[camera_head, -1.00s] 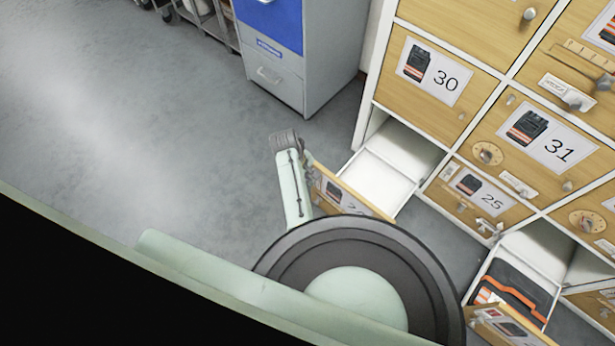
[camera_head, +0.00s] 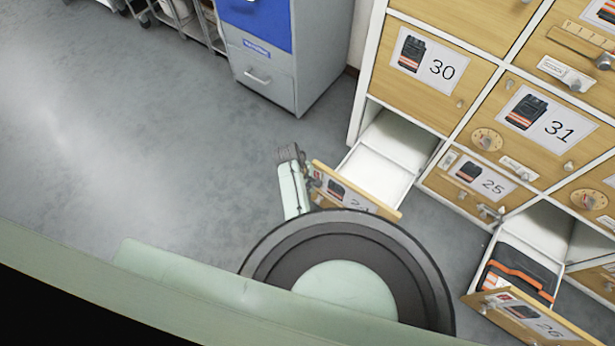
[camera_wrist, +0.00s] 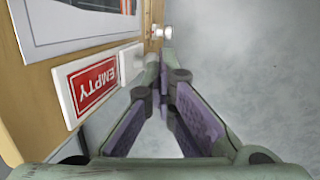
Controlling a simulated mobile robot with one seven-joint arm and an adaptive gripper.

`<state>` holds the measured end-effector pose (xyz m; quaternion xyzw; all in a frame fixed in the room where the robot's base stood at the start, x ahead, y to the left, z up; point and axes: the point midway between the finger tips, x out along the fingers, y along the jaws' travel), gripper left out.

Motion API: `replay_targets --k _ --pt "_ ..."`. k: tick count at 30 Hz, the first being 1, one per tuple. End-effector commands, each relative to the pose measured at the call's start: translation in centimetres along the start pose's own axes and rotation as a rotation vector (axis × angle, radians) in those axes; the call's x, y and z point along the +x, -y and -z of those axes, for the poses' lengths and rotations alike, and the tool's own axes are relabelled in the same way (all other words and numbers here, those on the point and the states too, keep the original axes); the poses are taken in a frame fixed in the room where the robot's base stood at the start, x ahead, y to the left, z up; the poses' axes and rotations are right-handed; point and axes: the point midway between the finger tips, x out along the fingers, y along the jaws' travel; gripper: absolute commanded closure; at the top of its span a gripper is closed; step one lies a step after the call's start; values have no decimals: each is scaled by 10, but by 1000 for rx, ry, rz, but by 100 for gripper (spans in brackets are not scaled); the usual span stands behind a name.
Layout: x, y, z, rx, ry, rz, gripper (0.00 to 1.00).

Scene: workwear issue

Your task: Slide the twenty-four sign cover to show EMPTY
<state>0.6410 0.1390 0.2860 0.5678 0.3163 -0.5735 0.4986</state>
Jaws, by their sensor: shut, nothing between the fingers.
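The twenty-four drawer front (camera_head: 388,208) is pulled out from the lower left of the cabinet. Its number card is partly hidden by my arm. In the wrist view, the red EMPTY sign (camera_wrist: 92,86) shows upside down on its white plate, with the whole word uncovered. The white sign cover (camera_wrist: 131,62) sits at the right of the red field. My gripper (camera_wrist: 166,70) is shut and empty, its fingertips close beside the cover. I cannot tell whether they touch it.
The open drawer's inside (camera_head: 376,174) looks empty. Another drawer (camera_head: 530,318), numbered 26, stands open at the lower right with a black and orange item (camera_head: 520,268) inside. A grey and blue cabinet (camera_head: 268,80) stands behind. The floor on the left is clear.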

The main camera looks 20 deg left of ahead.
Motion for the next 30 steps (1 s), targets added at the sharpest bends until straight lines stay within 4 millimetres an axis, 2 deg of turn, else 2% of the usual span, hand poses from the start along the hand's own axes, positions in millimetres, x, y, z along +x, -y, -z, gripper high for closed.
replay_targets --k 5,8,17,24,30 --pt "-1 0 -2 1 3 2 100" --pt "-8 -1 -2 1 3 2 100" --pt "-53 -9 1 4 -3 -3 100" --pt "-106 -8 1 3 -3 -3 100" --pt "-132 -8 1 2 -1 -1 100"
